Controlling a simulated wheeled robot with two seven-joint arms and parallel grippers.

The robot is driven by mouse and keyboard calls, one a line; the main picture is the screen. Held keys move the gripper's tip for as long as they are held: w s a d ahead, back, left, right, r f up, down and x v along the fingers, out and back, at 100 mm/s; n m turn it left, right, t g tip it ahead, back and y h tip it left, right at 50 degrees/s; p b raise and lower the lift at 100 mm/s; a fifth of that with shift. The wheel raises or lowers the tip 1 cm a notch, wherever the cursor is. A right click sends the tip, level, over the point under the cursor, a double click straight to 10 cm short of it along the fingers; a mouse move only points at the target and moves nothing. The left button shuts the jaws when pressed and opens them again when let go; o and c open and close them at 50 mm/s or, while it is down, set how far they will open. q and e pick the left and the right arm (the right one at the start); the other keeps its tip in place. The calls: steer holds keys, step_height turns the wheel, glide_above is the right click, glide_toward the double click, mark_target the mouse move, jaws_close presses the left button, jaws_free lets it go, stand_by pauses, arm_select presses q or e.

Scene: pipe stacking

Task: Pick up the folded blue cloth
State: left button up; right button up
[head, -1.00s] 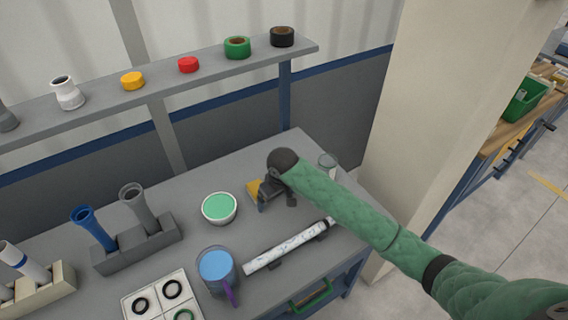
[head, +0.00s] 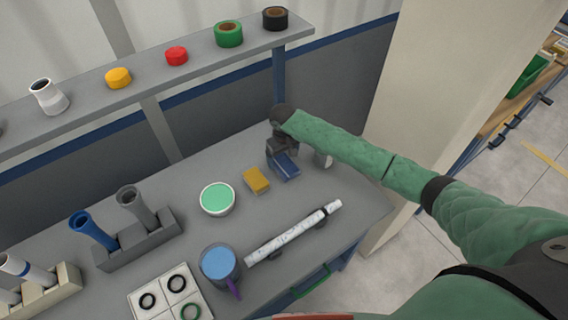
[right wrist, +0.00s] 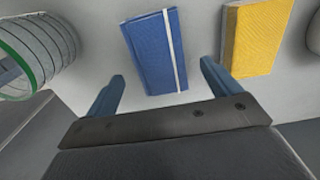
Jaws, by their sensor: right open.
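The folded blue cloth (head: 288,168) lies flat on the grey table, just right of a yellow folded piece. In the right wrist view the cloth (right wrist: 155,50) is a blue rectangle with a white stripe along one side. My right gripper (head: 281,158) is above the cloth's far edge and partly hides it. In the right wrist view its two blue fingers (right wrist: 160,85) are spread and empty. The cloth lies ahead of them, between their lines, and no contact shows. My left gripper is not in view.
The yellow piece (head: 257,180) lies close beside the cloth. A green-filled bowl (head: 217,199), a blue mug (head: 220,264) and a white marbled tube (head: 293,233) are nearer. A shelf (head: 150,85) runs behind.

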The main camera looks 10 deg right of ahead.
mark_target(284, 163)
steer(key=shift+f+p, duration=0.3)
steer(key=shift+p, duration=0.1)
steer(key=shift+s+d+f+p, duration=0.1)
steer(key=shift+s+f+p, duration=0.05)
steer(key=shift+f+p, duration=0.2)
steer(key=shift+s+f+p, duration=0.1)
steer(key=shift+f+p, duration=0.3)
steer(key=shift+f, duration=1)
steer(key=shift+r, duration=0.1)
steer(key=c, duration=1.1)
